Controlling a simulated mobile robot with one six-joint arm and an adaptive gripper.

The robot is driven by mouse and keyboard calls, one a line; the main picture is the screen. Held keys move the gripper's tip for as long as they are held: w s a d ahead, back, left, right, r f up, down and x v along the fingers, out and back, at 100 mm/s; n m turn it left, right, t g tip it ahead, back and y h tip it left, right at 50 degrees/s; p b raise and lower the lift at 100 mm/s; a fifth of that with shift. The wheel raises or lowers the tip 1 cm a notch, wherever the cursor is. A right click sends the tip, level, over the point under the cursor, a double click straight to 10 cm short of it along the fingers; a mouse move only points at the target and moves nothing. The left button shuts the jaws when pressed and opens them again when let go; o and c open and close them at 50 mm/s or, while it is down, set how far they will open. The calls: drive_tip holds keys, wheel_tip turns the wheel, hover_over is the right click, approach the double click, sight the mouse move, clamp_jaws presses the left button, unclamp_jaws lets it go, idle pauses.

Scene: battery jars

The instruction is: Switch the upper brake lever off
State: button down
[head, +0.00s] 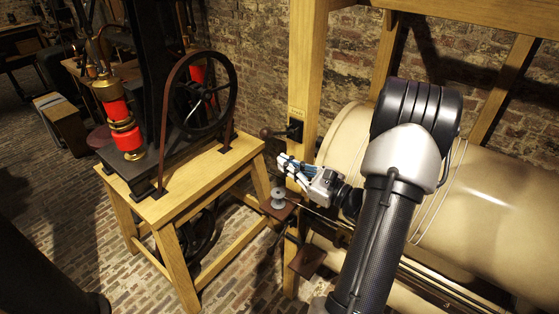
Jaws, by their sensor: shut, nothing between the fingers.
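A dark lever with a rounded knob is fixed to a black bracket on the upright wooden post; I take it as the upper brake lever (280,131). It sticks out to the left, roughly level. A small plate, too small to read, is on the post above it. My gripper (284,161) is just below the lever, its fingers pointing left, shut and empty. A gap shows between the fingers and the lever; whether they differ in depth I cannot tell. My arm hides part of the big drum and the rods below it.
A large cream drum (500,190) lies behind my arm in a wooden frame (307,60). Below my gripper are a grey knob (278,194) and a brown plate (306,261). A wooden table (193,187) with a black wheel machine (200,88) stands left.

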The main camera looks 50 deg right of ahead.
drive_tip(key=s, duration=0.8)
drive_tip(key=shift+d, duration=0.45)
drive_tip(key=shift+w+f, duration=0.1)
